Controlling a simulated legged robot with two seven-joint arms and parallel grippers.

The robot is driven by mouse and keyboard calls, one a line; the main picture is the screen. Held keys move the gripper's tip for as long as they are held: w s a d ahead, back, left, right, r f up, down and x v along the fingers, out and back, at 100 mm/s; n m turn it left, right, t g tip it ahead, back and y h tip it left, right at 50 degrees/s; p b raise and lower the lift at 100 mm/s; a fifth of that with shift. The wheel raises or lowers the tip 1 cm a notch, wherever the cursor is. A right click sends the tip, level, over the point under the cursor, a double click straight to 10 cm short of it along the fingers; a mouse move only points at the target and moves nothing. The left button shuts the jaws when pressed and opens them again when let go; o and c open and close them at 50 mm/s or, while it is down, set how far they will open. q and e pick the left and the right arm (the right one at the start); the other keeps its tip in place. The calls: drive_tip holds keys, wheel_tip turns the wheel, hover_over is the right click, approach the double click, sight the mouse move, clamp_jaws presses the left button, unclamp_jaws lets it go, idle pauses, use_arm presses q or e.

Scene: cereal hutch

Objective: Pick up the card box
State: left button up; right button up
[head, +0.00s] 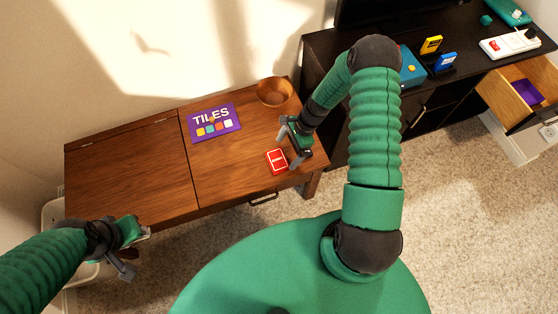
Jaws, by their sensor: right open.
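A small red card box (277,161) with a white outline lies flat on the wooden hutch top (160,172), near its front right edge. My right gripper (288,147) is open just to the right of the card box, with its fingers pointing left; one finger is close to the box's right side. I cannot tell whether that finger touches it. My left gripper (142,236) is at the lower left, beyond the front edge of the hutch, far from the box. Its fingers are partly hidden.
A purple TILES box (214,122) and a wooden bowl (274,91) sit behind the card box. A dark cabinet (440,25) with a blue box (411,68), small cartridges and a power strip (508,44) stands at right. An open drawer (500,92) juts out. The hutch's left half is bare.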

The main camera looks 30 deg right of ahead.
sight(282, 157)
drive_tip(key=x, duration=0.3)
drive_tip(key=shift+a+f+b, duration=0.25)
drive_tip(key=shift+a+b, duration=0.1)
drive_tip(key=shift+b, duration=0.05)
drive_tip(key=shift+a+r, duration=0.25)
drive_tip(key=shift+a, duration=0.25)
drive_tip(key=shift+c, duration=0.4)
drive_tip(key=shift+d, duration=0.15)
drive_tip(key=shift+c, duration=1.4)
drive_tip(key=shift+d+f, duration=0.15)
drive_tip(key=shift+d, duration=0.15)
drive_tip(key=c, duration=0.5)
drive_tip(key=shift+c, duration=2.2)
use_arm(q)
drive_tip(key=shift+w+a+f, duration=0.1)
drive_tip(key=shift+a+f, duration=0.5)
drive_tip(key=shift+f, duration=0.2)
use_arm(e)
drive_tip(key=shift+a, duration=0.2)
